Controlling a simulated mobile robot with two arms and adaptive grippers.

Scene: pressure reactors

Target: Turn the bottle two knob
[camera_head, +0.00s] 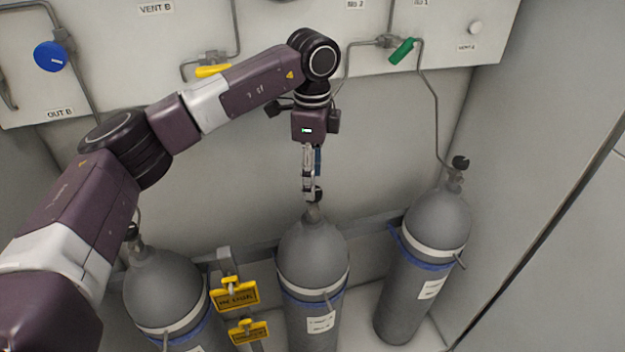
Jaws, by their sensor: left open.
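Three grey gas bottles stand in a row along the wall. The middle bottle (313,258) has a small dark knob (318,194) on top of its neck. My left gripper (309,196) points straight down at this knob and is open, with its fingertips at or just beside it. Contact cannot be told, and the fingers partly hide the knob. The right bottle (437,222) has a black knob (460,162). The left bottle (163,285) has a dark knob (132,231), close behind my left arm. The labels on the bottles are too small to read. My right gripper does not show.
A white panel (400,75) with pipes, a blue knob (50,56), a yellow handle (213,71) and a green handle (403,51) is behind my arm. Yellow tags (235,295) hang between the left and middle bottles. Blue straps hold the bottles. Walls close in at right.

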